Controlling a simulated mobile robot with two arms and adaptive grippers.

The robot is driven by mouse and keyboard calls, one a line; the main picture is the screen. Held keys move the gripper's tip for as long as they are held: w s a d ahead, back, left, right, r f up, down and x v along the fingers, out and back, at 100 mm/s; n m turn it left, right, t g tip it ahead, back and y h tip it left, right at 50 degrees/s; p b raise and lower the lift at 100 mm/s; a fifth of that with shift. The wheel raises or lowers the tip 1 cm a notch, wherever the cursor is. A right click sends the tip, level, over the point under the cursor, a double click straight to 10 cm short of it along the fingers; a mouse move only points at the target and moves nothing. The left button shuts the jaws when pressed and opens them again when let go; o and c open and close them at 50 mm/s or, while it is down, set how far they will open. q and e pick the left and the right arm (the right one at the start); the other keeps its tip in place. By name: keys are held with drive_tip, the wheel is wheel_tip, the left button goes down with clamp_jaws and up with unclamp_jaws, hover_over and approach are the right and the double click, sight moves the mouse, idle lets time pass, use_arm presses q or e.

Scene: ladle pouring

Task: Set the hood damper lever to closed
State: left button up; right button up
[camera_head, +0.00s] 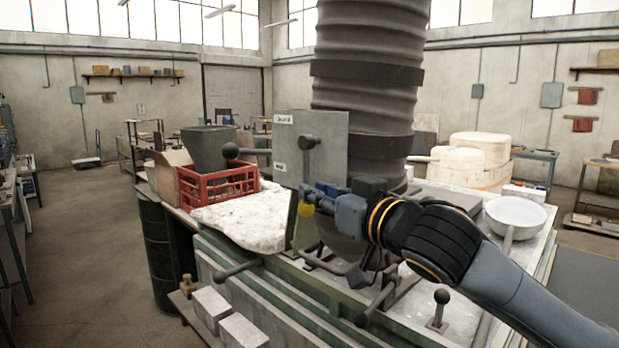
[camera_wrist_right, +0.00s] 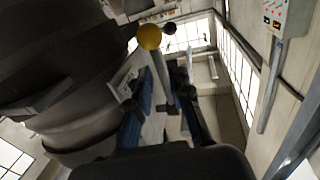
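A grey panel (camera_head: 333,140) with two small white labels stands before the hood duct (camera_head: 365,100); the label text is too small to read surely. A dark hub sits on the panel, and a lever (camera_head: 306,168) hangs down from it to a yellow knob (camera_head: 305,209). The yellow knob also shows in the right wrist view (camera_wrist_right: 150,37). My right gripper (camera_head: 318,192) is at the lever's lower part, just above the knob. In the wrist view its fingers (camera_wrist_right: 166,100) are apart, one on each side of the rod; contact cannot be told. My left gripper is out of view.
A red crate (camera_head: 215,187) and grey bucket (camera_head: 207,148) stand behind at left. A white bowl (camera_head: 515,214) lies at right. An upright black-knobbed lever (camera_head: 440,300) rises from the front bench.

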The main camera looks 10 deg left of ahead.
drive_tip(key=x, duration=0.2)
drive_tip(key=shift+w+a+p, duration=0.15)
drive_tip(key=shift+w+p, duration=0.15)
drive_tip(key=shift+c, duration=0.4)
drive_tip(key=shift+s+r, duration=0.1)
clamp_jaws()
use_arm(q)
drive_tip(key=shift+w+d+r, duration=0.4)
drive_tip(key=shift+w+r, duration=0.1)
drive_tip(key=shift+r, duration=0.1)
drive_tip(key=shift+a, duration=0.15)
